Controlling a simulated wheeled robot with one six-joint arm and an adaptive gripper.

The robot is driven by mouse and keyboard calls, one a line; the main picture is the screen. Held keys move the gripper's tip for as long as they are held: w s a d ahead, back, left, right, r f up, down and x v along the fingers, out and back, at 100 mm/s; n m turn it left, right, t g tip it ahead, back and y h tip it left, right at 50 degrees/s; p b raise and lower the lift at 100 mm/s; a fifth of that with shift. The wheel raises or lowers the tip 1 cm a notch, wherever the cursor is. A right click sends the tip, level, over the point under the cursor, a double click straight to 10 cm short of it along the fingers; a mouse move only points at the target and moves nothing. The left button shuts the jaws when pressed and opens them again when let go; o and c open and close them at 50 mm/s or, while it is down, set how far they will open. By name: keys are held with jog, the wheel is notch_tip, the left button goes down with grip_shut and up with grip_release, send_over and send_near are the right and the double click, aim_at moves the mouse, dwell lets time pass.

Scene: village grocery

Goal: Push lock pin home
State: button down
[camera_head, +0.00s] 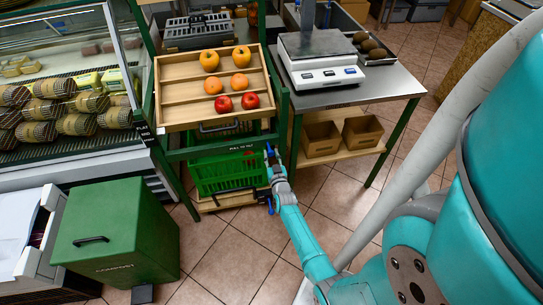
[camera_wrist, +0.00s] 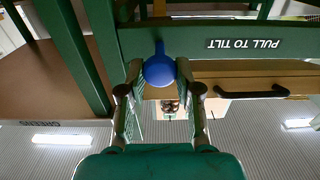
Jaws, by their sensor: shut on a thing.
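The lock pin's round blue knob (camera_wrist: 158,71) shows between my gripper's two fingers in the wrist view. A short blue stem leads from it towards the green rail (camera_wrist: 210,44); how deep the pin sits I cannot tell. In the head view my gripper (camera_head: 272,160) is at the right front of the green stand, below the tilted wooden tray (camera_head: 163,110). It is shut on the knob, with a finger on either side. The knob is mostly hidden by my gripper in the head view. The rail bears a "PULL TO TILT" label.
Fruit lies in the tray. A green crate (camera_head: 205,180) sits below it. A steel table (camera_head: 380,88) with a scale (camera_head: 318,60) stands right. A green compost bin (camera_head: 118,222) stands left, before the glass display case. Tiled floor is free in front.

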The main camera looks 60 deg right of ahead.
aim_at(271, 155)
jog(key=shift+x, duration=1.65)
jog(key=shift+r, duration=0.1)
jog(key=c, duration=0.8)
grip_release()
jog(key=shift+w, duration=0.1)
jog(key=shift+s+a, duration=0.35)
jog(key=shift+s, duration=0.05)
jog(key=v, duration=1.1)
